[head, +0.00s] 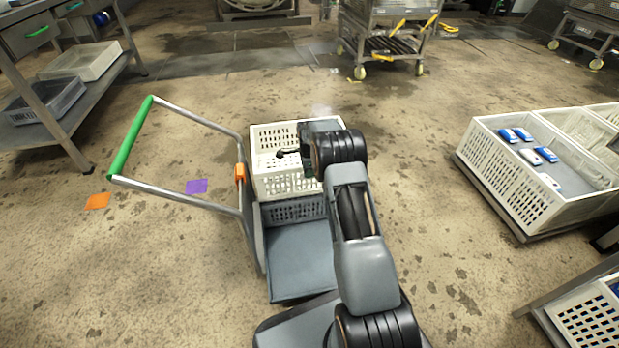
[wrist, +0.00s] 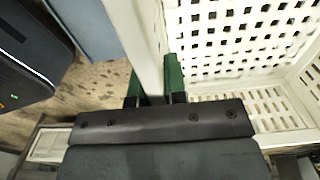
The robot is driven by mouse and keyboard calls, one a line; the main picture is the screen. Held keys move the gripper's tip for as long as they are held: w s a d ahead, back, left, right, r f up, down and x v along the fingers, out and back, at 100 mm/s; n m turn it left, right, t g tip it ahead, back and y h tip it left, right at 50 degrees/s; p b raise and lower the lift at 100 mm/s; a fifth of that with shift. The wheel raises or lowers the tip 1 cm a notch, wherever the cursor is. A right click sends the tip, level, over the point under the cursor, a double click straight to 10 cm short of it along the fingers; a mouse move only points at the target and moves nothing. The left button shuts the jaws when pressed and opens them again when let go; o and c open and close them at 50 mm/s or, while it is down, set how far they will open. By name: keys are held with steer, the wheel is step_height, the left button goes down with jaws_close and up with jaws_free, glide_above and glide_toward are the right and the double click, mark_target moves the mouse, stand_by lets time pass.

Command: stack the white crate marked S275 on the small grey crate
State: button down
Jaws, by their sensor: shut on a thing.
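A white crate (head: 288,186) is on the trolley, directly above a small grey crate (head: 292,210). The two look lined up, with no clear gap between them, but I cannot tell whether the white one bears fully on the grey one. No S275 mark is readable. My gripper (wrist: 153,82) is shut on the rim of the white crate's wall, with one green finger on each side; the crate's slotted inside (wrist: 240,40) fills the right of the wrist view. In the head view my arm hides the crate's right side. The white crate looks level and empty.
The trolley has a blue-grey deck (head: 300,270) and a green handle (head: 132,135) at left. White crates with blue-and-white packs (head: 530,155) stand at right. A shelf at left holds a pale tray (head: 85,60) and a dark grey crate (head: 45,102).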

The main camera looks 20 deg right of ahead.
steer(key=shift+f+b, duration=0.45)
steer(key=shift+f, duration=0.65)
steer(key=c, duration=1.2)
jaws_free()
steer(key=shift+f, duration=0.1)
steer(key=shift+o, duration=0.2)
